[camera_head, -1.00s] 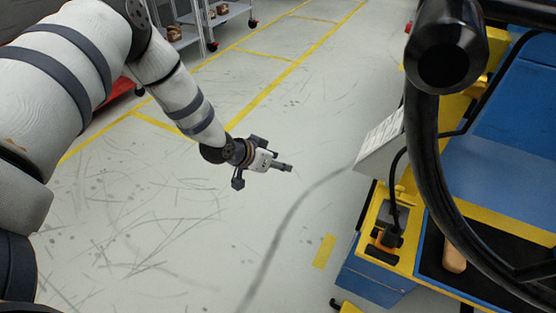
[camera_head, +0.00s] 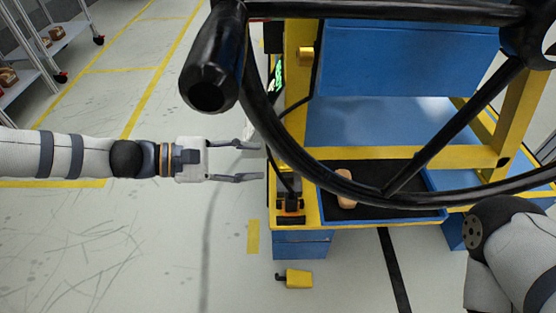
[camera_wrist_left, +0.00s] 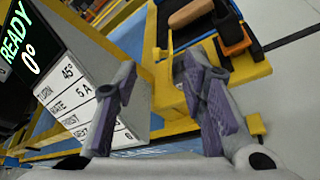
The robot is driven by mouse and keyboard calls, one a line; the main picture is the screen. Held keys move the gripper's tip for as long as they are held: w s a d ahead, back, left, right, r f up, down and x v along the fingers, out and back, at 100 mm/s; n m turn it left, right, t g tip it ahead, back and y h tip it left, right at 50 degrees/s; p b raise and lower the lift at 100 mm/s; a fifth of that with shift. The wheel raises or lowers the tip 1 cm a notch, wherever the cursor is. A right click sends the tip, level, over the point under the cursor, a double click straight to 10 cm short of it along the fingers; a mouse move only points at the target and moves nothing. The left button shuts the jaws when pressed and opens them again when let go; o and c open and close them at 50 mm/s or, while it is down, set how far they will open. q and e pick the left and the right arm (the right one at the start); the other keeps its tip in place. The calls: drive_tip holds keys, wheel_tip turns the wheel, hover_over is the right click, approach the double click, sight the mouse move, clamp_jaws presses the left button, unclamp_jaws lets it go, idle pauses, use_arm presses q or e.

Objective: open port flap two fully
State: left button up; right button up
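I cannot make out a port flap in either view. My left gripper (camera_head: 259,162) reaches in from the left, its fingers spread and empty, close to the left edge of the yellow and blue dashboard module (camera_head: 285,158). In the left wrist view the same open gripper (camera_wrist_left: 158,72) has a yellow frame bar behind and between its fingers. A white label panel (camera_wrist_left: 80,95) with printed lines stands left of the fingers, beside a dark display (camera_wrist_left: 22,45) reading READY and 0°. My right gripper is out of view; only part of my right arm shows at lower right.
A black steering wheel (camera_head: 345,185) crosses in front of the module, its knob (camera_head: 210,80) above my left gripper. A black tray (camera_head: 395,200) holds a tan-handled object (camera_head: 345,190). A black and orange device (camera_head: 290,205) sits left of it.

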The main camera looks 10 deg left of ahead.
use_arm(q)
drive_tip(key=x, duration=0.7)
drive_tip(key=shift+a, duration=0.1)
clamp_jaws()
